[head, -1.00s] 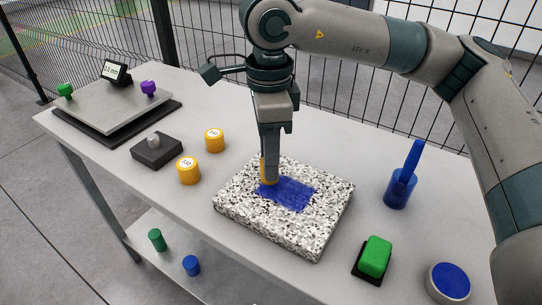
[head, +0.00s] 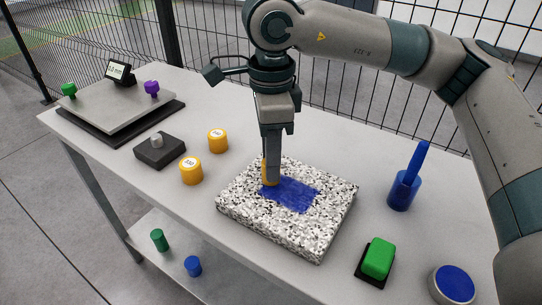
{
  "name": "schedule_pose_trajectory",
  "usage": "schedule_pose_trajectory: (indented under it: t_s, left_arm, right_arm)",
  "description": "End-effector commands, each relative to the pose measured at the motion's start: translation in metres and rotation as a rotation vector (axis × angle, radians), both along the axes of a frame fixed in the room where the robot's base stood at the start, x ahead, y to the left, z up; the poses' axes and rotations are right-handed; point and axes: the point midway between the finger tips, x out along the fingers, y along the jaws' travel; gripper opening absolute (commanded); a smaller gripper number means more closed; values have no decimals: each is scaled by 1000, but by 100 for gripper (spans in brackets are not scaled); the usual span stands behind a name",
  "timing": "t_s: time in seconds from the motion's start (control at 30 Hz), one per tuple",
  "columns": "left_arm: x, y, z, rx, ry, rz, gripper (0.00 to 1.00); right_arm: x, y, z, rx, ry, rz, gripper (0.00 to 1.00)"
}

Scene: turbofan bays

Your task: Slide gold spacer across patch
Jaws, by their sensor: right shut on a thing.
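A gold spacer (head: 266,174) stands on the speckled granite block (head: 248,225), at the left end of the blue patch (head: 296,194). My right gripper (head: 271,180) points down and is shut on this spacer. Its fingers hide part of the spacer. The patch is a blue smear across the middle of the block's top. Two more gold spacers with white labelled tops, one nearer (head: 191,171) and one farther (head: 217,140), stand on the table left of the block. My left gripper is not in view.
A dark block with a grey knob (head: 160,151) and a grey plate with a small display (head: 118,74) are at left. A blue pot with a handle (head: 403,190), a green block on a black base (head: 377,260) and a blue-topped round tin (head: 452,285) stand at right.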

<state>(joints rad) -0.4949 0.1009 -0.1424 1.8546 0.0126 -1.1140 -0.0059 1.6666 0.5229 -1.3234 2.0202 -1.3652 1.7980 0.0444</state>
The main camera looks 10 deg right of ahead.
Motion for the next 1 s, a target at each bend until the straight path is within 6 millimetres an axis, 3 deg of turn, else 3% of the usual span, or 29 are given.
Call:
schedule_pose_trajectory:
  t_s: [1.0]
  left_arm:
    - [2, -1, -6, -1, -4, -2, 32]
  right_arm:
    - [0, 0, -6, 0, 0, 0, 0]
